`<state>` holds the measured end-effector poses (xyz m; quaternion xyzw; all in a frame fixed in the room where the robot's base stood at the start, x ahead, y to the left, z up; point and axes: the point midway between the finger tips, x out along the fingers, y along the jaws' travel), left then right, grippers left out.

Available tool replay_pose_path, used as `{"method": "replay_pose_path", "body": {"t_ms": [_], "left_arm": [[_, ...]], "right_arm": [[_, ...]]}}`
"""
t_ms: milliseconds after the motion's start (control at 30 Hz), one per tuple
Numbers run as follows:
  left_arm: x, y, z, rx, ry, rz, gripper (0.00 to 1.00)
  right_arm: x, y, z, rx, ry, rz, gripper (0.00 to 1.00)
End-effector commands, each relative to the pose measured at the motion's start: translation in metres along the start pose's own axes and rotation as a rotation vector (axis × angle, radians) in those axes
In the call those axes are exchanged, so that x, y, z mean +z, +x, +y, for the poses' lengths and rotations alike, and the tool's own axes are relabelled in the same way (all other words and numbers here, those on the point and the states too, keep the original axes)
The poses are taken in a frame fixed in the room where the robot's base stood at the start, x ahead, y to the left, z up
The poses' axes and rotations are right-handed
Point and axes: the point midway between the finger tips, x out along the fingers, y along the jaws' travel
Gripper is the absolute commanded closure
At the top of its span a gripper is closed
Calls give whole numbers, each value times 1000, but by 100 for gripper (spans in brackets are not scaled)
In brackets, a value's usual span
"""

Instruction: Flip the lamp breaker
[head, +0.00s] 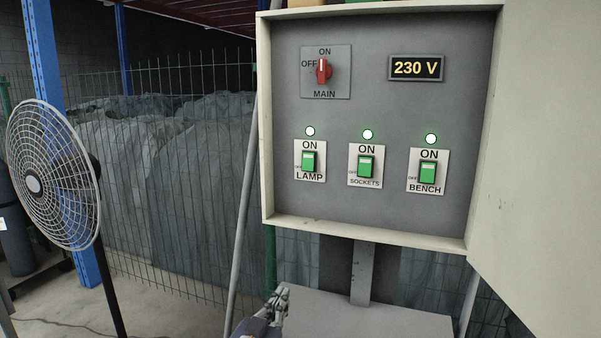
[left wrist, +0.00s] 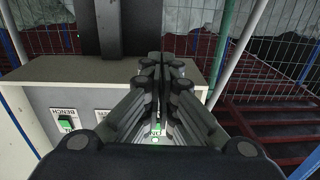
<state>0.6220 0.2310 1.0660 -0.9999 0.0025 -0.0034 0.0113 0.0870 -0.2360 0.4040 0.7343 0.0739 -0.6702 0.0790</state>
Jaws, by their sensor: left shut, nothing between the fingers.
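The lamp breaker (head: 309,161) is a green rocker on a white plate marked ON, OFF and LAMP, at the lower left of the grey panel in the head view. The round light (head: 310,131) above it is lit. My left gripper (head: 277,302) is below the box's lower left corner, shut and empty, apart from the breaker. In the left wrist view the shut fingers (left wrist: 163,64) reach towards the box, which appears upside down. They hide part of the panel; a bit of a green switch (left wrist: 157,128) shows between them, and I cannot tell which. My right gripper is out of view.
The sockets breaker (head: 366,166) and bench breaker (head: 428,172) sit to the right, both green with lit lights. A red main knob (head: 322,71) and a 230 V display (head: 416,68) are above. The open box door (head: 545,150) bounds the right; a fan (head: 52,175) stands left.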

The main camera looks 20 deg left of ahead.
Motion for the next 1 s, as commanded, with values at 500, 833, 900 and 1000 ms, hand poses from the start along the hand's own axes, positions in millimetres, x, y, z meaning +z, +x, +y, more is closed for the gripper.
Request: {"method": "replay_pose_path", "body": {"t_ms": [500, 833, 900, 1000], "left_arm": [[-191, 41, -14, 19, -32, 624, 100], [-196, 41, -14, 21, -32, 640, 100], [-196, 41, -14, 21, -32, 640, 100], [-200, 46, -14, 21, -32, 640, 100]], "right_arm": [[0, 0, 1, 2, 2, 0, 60], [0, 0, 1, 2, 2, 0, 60], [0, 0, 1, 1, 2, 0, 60], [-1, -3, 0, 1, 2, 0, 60]]}}
